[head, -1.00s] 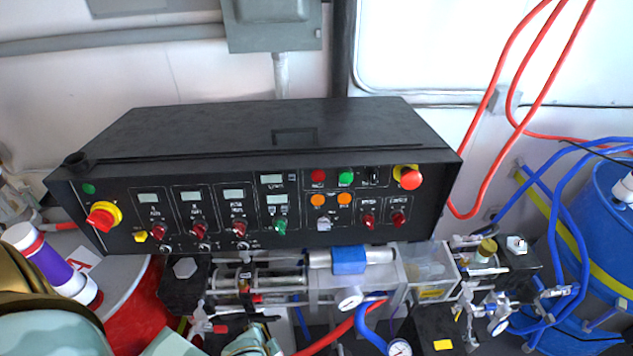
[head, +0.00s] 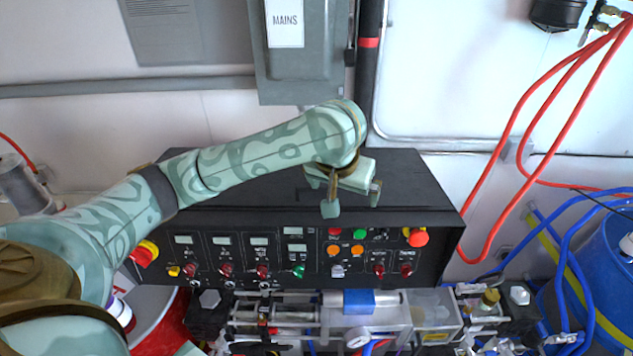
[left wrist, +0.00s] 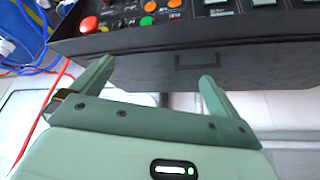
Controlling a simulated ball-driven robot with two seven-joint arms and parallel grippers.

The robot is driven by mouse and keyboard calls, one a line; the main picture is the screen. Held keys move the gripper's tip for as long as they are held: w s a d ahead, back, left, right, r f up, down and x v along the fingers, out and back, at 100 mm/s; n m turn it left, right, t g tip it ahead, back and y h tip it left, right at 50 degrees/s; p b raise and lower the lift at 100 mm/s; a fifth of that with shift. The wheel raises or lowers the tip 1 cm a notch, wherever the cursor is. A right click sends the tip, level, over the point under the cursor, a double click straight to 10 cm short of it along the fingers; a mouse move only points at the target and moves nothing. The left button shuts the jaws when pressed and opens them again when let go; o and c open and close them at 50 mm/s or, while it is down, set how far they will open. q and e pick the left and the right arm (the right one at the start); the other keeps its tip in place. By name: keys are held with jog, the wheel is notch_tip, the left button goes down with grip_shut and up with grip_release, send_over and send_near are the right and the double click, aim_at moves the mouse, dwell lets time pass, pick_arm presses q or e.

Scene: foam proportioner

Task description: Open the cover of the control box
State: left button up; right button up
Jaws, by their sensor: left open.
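The control box (head: 225,222) is a black console with a sloped front panel of knobs, buttons and small displays. Its flat black cover (head: 405,180) lies shut on top. My left arm reaches across it from the left. My left gripper (head: 352,202) is open and empty, above the cover near the front edge. In the left wrist view, the cover's dark rectangular handle (left wrist: 197,58) lies beyond my open fingers (left wrist: 157,73), nearer the right finger. My right gripper is not in view.
A grey box marked MAINS (head: 290,60) hangs on the wall behind. Red hoses (head: 500,150) and a blue drum (head: 605,255) stand at the right. Clear housings, valves and a gauge (head: 357,340) sit below the panel. A red emergency button (head: 418,237) sticks out at the panel's right.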

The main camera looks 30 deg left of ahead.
pick_arm(q)
jog(key=a+r+n+g+y, duration=0.1)
jog(key=a+r+n, duration=0.3)
jog(key=a+r, duration=0.3)
send_over(316, 202)
jog(key=shift+n, duration=0.4)
notch_tip(316, 202, down, 15)
jog(key=shift+w+r, duration=0.1)
